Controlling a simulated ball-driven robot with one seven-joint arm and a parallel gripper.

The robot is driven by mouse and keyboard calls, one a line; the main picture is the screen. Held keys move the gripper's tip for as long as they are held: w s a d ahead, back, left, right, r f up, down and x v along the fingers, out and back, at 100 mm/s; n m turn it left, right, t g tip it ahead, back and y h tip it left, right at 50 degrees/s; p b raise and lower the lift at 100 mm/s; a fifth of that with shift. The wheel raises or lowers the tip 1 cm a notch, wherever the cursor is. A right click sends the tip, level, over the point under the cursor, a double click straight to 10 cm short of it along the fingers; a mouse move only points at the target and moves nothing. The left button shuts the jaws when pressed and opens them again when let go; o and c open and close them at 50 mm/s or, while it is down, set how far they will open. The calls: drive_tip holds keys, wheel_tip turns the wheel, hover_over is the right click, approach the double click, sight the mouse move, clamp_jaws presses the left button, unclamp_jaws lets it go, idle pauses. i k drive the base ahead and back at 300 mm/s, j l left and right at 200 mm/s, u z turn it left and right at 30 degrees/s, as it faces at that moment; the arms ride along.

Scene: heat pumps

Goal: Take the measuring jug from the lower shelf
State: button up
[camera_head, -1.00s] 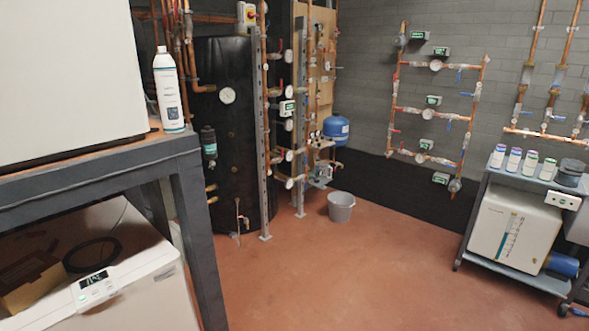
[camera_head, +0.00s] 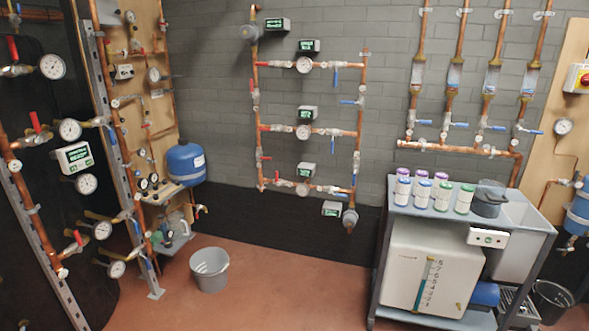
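A clear, jug-like vessel (camera_head: 176,226) stands on a low grey shelf (camera_head: 178,246) below the blue tank, left of the bucket. It is small and partly behind pipework, so I cannot be sure it is the measuring jug. At the right, a cart (camera_head: 470,215) holds a big white box (camera_head: 432,268) with a numbered level scale on its lower shelf (camera_head: 415,318). My gripper is not in view.
A grey bucket (camera_head: 210,269) stands on the floor near the low shelf. The blue tank (camera_head: 187,163) hangs above it. Open red floor (camera_head: 290,285) lies between bucket and cart.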

sight(177, 222)
drive_tip(key=i+l+u, duration=0.1)
drive_tip(key=i, duration=0.35)
drive_tip(key=i+l+u, duration=0.1)
drive_tip(key=i, duration=0.35)
drive_tip(key=i+l+u, duration=0.1)
drive_tip(key=i+l, duration=0.15)
drive_tip(key=i, duration=0.2)
drive_tip(key=i+j+u, duration=0.25)
drive_tip(key=i, duration=0.95)
drive_tip(key=i+j+u, duration=0.1)
drive_tip(key=i+u, duration=0.15)
drive_tip(key=i, duration=0.95)
drive_tip(key=i+l, duration=0.1)
drive_tip(key=i, duration=0.65)
drive_tip(key=i+l+u, duration=0.1)
drive_tip(key=i, duration=0.7)
